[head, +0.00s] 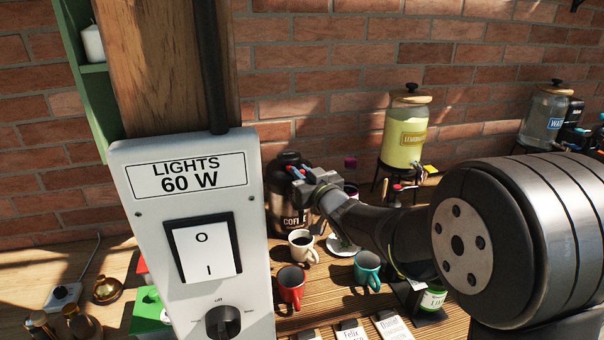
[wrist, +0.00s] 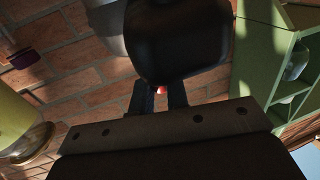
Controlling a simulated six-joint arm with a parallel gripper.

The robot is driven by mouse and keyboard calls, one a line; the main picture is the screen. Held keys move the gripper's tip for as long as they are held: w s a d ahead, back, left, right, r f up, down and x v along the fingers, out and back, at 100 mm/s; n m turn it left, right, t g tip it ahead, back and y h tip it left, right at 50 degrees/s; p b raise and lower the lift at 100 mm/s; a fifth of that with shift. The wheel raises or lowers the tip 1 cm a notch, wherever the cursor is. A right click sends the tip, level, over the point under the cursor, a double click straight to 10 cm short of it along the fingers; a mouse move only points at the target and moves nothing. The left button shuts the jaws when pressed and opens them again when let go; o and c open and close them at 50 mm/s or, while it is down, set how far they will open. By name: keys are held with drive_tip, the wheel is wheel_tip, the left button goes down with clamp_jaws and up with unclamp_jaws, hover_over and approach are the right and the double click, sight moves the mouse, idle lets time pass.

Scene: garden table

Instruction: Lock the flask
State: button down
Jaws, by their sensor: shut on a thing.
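The flask (head: 289,212) is a black vessel with a COFFEE label, standing upright at the back of the table by the wall. My gripper (head: 294,173) is at its upper part, coming from the right and hiding some of it. In the wrist view the flask's dark top (wrist: 180,40) fills the upper middle. There the two fingers of my gripper (wrist: 160,92) are close together, with a small red part (wrist: 161,90) between them just below the dark top. They are shut on this red part. Any lock marking is too dark to read.
A white mug (head: 302,248), a red mug (head: 290,286) and a teal mug (head: 367,270) stand in front of the flask. A lemonade dispenser (head: 405,135) stands to the right. A grey LIGHTS switch panel (head: 195,270) blocks the left foreground.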

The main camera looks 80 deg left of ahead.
drive_tip(key=shift+s+r+m+t, duration=0.1)
drive_tip(key=shift+s+m+t, duration=0.05)
drive_tip(key=shift+m+t, duration=0.2)
drive_tip(key=shift+s+r+m+t+y, duration=0.15)
drive_tip(key=shift+m+t, duration=0.35)
drive_tip(key=shift+t, duration=0.35)
drive_tip(key=shift+s+f+m+t+y, duration=0.15)
drive_tip(key=shift+m+t, duration=0.3)
drive_tip(key=shift+t, duration=0.35)
drive_tip(key=shift+s+r+m+t, duration=0.15)
drive_tip(key=shift+m+t, duration=0.25)
drive_tip(key=shift+t, duration=0.2)
drive_tip(key=shift+s+d+m+t, duration=0.1)
drive_tip(key=shift+m+t, duration=0.5)
drive_tip(key=shift+t, duration=0.4)
drive_tip(key=c, duration=1.5)
unclamp_jaws()
drive_tip(key=shift+d+f, duration=0.1)
drive_tip(key=shift+f, duration=0.1)
drive_tip(key=s+d, duration=0.1)
drive_tip(key=d, duration=0.4)
drive_tip(key=s+d, duration=0.1)
drive_tip(key=d, duration=0.5)
drive_tip(key=s+d, duration=0.1)
drive_tip(key=d, duration=0.5)
